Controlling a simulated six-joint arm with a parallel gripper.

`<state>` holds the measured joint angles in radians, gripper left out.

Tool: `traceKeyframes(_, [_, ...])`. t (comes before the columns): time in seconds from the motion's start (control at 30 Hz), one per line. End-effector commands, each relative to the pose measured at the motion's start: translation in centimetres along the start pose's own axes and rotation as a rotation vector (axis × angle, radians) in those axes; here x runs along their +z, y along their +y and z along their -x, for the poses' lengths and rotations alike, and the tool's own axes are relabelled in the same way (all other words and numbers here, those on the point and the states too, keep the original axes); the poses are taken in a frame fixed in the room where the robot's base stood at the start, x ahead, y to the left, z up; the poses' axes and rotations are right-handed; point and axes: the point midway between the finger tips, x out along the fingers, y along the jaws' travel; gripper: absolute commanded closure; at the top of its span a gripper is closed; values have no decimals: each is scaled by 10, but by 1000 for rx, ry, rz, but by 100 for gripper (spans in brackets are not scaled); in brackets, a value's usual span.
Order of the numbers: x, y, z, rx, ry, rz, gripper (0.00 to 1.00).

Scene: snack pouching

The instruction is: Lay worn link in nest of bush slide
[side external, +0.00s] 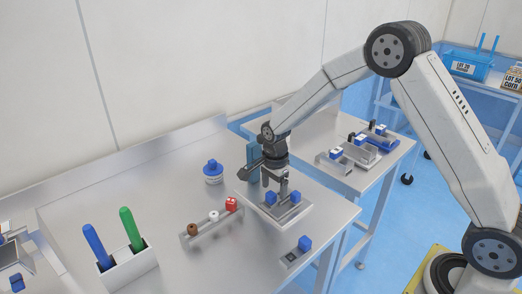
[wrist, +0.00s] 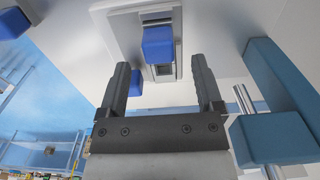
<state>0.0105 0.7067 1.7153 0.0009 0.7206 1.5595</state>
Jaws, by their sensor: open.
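My gripper (side external: 277,185) is above a white plate (side external: 270,222) that carries grey fittings and two blue blocks (side external: 295,197). In the wrist view my gripper's two dark fingers (wrist: 160,72) stand apart with nothing held between them. A blue block (wrist: 158,45) on a grey channel (wrist: 165,72) shows beyond and between the fingertips. A small grey slide-like part with a blue block (side external: 304,243) lies on the bench front right of the plate. I cannot tell which piece is the worn link or which is the bush slide's nest.
A grey rail (side external: 190,240) with brown, white and red pieces is left of the plate. A blue-capped jar (side external: 213,172) stands behind it. A white holder (side external: 130,272) bears blue and green handles. More blue and grey fixtures (side external: 370,142) sit on the farther table.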

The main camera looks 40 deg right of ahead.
Motion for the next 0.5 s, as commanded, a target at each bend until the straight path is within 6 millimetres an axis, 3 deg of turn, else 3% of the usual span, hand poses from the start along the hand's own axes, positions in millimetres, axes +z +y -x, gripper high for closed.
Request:
traceKeyframes(0.23, [0,-1,33,-4,0,0,16])
traceKeyframes(0.5, [0,0,47,-1,0,0,16])
